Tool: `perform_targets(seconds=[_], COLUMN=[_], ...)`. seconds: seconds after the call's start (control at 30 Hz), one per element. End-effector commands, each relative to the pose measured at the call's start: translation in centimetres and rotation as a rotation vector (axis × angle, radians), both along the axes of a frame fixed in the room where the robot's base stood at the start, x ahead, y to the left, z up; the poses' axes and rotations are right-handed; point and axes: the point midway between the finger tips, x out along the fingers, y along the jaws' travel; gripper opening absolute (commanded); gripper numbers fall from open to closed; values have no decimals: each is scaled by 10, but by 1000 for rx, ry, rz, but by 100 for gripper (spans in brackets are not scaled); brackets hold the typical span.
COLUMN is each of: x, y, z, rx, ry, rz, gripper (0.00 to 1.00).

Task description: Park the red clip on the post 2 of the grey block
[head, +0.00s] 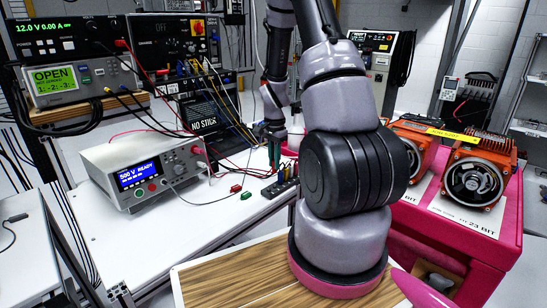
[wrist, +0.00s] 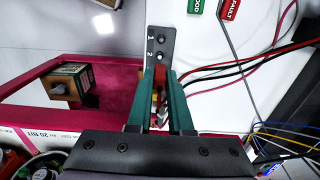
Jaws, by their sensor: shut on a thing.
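My gripper (wrist: 162,76) has two green fingers shut on the red clip (wrist: 160,73), of which only a small part shows between them in the wrist view. The dark grey block (wrist: 151,46) lies just beyond the fingertips, with the numbers 1 and 2 beside its posts. Post 2 (wrist: 160,55) shows directly ahead of the clip, and post 1 (wrist: 163,39) is farther off. I cannot tell whether the clip touches the block.
Red and black leads (wrist: 235,70) run off to the right of my fingers. A green tag (wrist: 195,6) and a red FAULT tag (wrist: 229,9) lie on the white bench beyond. A pink-edged tray (wrist: 100,68) is at left. A white instrument (head: 145,165) stands left on the bench.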

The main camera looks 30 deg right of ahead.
Motion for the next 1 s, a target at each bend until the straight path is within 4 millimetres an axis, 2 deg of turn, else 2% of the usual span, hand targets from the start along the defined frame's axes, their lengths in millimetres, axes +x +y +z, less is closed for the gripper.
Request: perform_targets(seconds=[0.6,1.0], x=[1,1], y=[0,0], z=[-43,-56], rx=[1,0], ry=[0,0], rz=[1,2], gripper=[0,0])
